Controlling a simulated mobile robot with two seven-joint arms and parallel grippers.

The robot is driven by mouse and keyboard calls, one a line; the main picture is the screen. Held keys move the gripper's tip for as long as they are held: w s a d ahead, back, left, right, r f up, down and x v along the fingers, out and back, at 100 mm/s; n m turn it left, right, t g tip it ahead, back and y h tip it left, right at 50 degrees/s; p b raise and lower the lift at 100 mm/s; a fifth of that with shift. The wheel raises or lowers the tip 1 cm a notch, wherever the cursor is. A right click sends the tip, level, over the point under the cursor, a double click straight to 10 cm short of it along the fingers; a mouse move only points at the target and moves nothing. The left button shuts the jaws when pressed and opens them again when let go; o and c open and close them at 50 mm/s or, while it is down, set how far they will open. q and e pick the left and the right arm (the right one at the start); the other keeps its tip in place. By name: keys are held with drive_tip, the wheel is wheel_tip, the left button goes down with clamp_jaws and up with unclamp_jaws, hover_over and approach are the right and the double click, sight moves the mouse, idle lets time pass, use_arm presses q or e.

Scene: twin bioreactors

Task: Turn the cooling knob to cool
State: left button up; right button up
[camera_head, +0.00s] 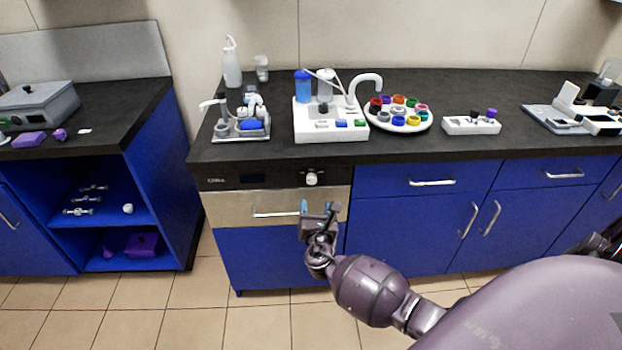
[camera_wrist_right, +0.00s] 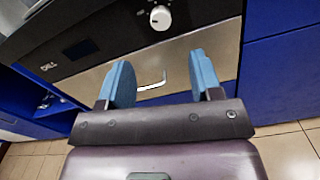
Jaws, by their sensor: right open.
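The cooling knob (camera_head: 311,178) is a small white dial on the black strip at the top of the unit under the counter. In the right wrist view the white knob (camera_wrist_right: 160,18) shows at the top, beyond the fingertips and above the steel panel. My right gripper (camera_head: 318,207) is just below the knob in the head view, apart from it. Its two blue fingers (camera_wrist_right: 160,76) are spread with nothing between them. The knob's markings are too small to read. My left gripper is not in view.
A steel drawer front with a bar handle (camera_head: 276,213) lies just below the knob strip. The black counter (camera_head: 240,157) overhangs above it and holds a white bioreactor station (camera_head: 331,125) and a round tray of coloured caps. Blue cabinets stand to the right.

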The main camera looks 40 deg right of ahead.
sight(312, 181)
drive_tip(key=b+x, duration=0.1)
drive_tip(key=x, duration=0.4)
drive_tip(key=b+x, duration=0.1)
drive_tip(key=x, duration=0.4)
drive_tip(key=shift+f, duration=0.25)
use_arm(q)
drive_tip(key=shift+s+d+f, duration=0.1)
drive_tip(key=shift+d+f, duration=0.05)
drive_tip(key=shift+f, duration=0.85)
use_arm(e)
drive_tip(key=shift+w+d+r, duration=0.15)
drive_tip(key=shift+w+d, duration=0.05)
drive_tip(key=shift+w, duration=0.25)
drive_tip(key=c, duration=0.9)
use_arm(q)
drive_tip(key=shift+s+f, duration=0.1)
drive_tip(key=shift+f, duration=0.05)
